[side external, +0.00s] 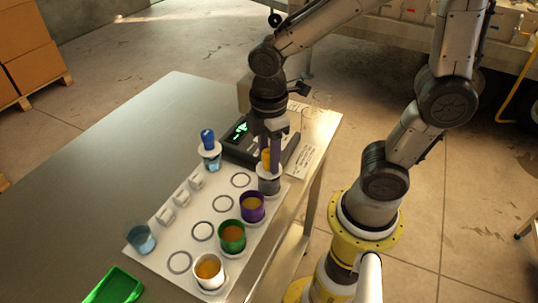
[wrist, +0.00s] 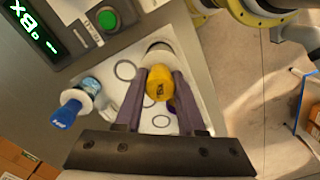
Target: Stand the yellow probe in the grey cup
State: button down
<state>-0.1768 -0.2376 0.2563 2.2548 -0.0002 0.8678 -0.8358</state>
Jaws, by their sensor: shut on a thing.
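The yellow probe (side external: 266,158) is between the fingers of my gripper (side external: 269,165), and its lower part is hidden by the grey cup (side external: 269,184). In the wrist view the probe's yellow top (wrist: 158,83) shows between the purple-grey fingers of my gripper (wrist: 161,80), which are shut on it. Behind it the pale rim of the grey cup (wrist: 158,48) shows. The probe looks about upright and at or in the cup's mouth. Whether it touches the cup's bottom cannot be seen.
On the white mat (side external: 160,238) stand a purple cup (side external: 252,207), a green cup (side external: 232,236) and a white cup (side external: 209,271) with orange contents. A blue-handled probe (side external: 208,140) stands in a glass. A dark meter (side external: 240,148) is close behind my gripper.

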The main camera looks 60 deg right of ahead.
jog(key=shift+f, duration=0.65)
jog(key=c, duration=0.8)
grip_release()
jog(key=shift+r, duration=0.1)
jog(key=shift+r, duration=5.45)
jog(key=shift+r, duration=0.1)
jog(key=shift+r, duration=4.4)
